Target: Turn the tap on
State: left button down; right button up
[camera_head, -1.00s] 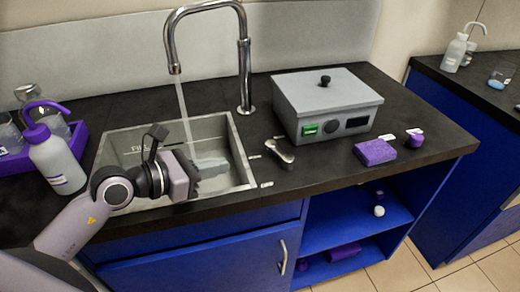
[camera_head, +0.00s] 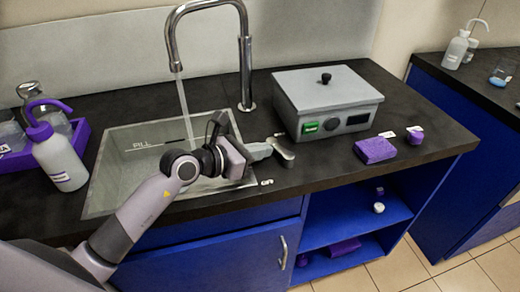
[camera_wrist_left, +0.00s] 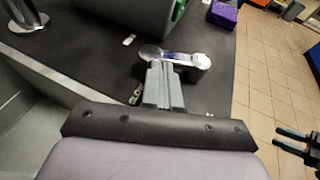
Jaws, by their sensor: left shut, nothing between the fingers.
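The tap (camera_head: 246,75) is a tall curved chrome spout behind the sink. A thin stream of water (camera_head: 185,110) falls from its mouth into the sink (camera_head: 92,205). A chrome lever handle (camera_head: 284,154) lies on the counter right of the sink; it also shows in the left wrist view (camera_wrist_left: 190,60). My left gripper (camera_head: 268,148) is shut and empty, its fingertips right at the lever's near left end. In the left wrist view the fingers (camera_wrist_left: 163,72) reach the lever's round end; whether they touch it I cannot tell.
A grey box (camera_head: 328,100) with a green switch stands behind and right of the lever. A purple sponge (camera_head: 375,150) lies farther right. A white bottle (camera_head: 60,160) stands left of the sink. A dark two-pronged part (camera_wrist_left: 298,145), possibly my right gripper, shows at the left wrist view's right edge.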

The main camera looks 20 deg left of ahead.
pick_arm(q)
jog(key=shift+w+r+p, duration=0.1)
jog(key=shift+w+p, duration=0.2)
jog(key=shift+w, duration=0.6)
jog(key=shift+a, duration=0.1)
